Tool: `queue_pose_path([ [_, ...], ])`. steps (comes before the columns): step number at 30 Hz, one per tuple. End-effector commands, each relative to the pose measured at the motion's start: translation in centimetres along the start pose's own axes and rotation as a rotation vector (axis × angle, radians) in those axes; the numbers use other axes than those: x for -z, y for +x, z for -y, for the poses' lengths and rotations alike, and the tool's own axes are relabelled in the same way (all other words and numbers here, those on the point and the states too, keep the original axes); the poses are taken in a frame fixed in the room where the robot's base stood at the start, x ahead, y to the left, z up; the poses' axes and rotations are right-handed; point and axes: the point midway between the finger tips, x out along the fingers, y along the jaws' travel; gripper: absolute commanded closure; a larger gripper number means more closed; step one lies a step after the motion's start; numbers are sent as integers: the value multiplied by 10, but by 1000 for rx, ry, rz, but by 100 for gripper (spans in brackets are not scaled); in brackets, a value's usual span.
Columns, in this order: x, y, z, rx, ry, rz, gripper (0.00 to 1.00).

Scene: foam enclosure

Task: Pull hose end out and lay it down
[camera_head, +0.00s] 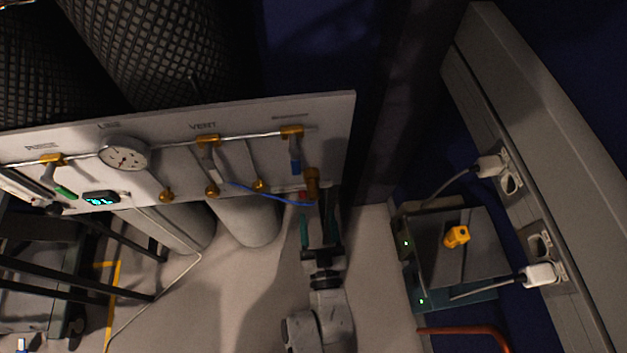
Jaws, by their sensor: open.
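A thin blue hose (270,196) runs along the lower part of the white valve panel (325,125). Its left end is near the brass fittings under the panel's middle. Its right end reaches a brown-orange fitting (312,180) near the panel's right edge; whether it is seated in the fitting cannot be told. My gripper (317,208) is open just below that fitting, with a finger on each side of the hose's right end. Contact with the hose cannot be made out.
The panel carries a round gauge (124,153), a small cyan display (101,198), brass valves (207,141) and a blue-handled valve (295,166). At right are a grey box (480,245) with a yellow item (456,237) and wall sockets with white plugs (540,274).

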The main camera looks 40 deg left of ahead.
Motion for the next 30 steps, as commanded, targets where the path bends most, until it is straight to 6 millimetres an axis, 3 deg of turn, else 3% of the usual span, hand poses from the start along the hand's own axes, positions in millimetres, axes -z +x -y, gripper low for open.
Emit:
queue_pose_path([
  [14, -1, 7, 0, 0, 0, -1, 43],
  [30, -2, 73, 0, 0, 0, -2, 43],
])
